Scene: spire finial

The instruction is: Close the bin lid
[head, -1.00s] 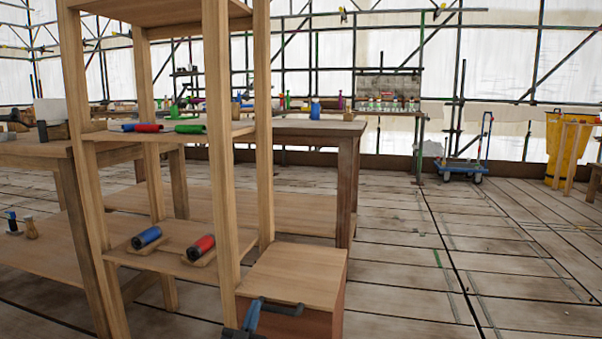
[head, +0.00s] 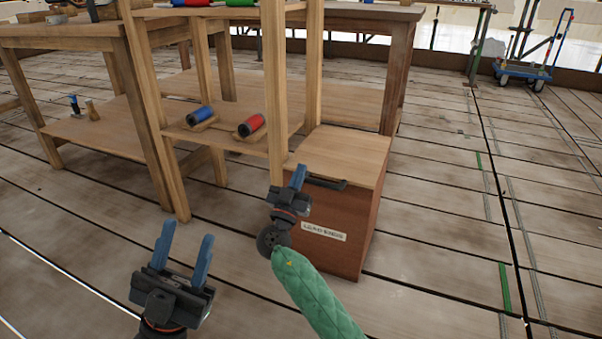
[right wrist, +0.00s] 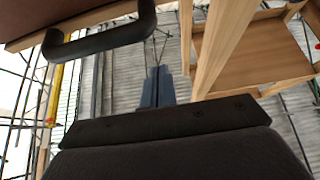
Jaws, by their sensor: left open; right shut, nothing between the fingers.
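The bin (head: 330,225) is a reddish-brown box with a pale label on its front, standing on the floor beside the wooden shelf. Its light wooden lid (head: 345,153) lies flat across the top, with no gap that I can see. A dark handle (head: 328,184) sits at the lid's front edge; it also shows large in the right wrist view (right wrist: 100,42). My right gripper (head: 298,174) is shut and empty, in front of the lid's left front corner, close to the handle. Contact cannot be told. My left gripper (head: 187,238) is open and empty, lower left of the bin.
The wooden shelf unit (head: 274,95) stands directly left of and behind the bin, holding a blue roll (head: 200,117) and a red roll (head: 250,125). A workbench (head: 60,35) stands further left. A blue trolley (head: 525,72) is far right. Floor right of the bin is clear.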

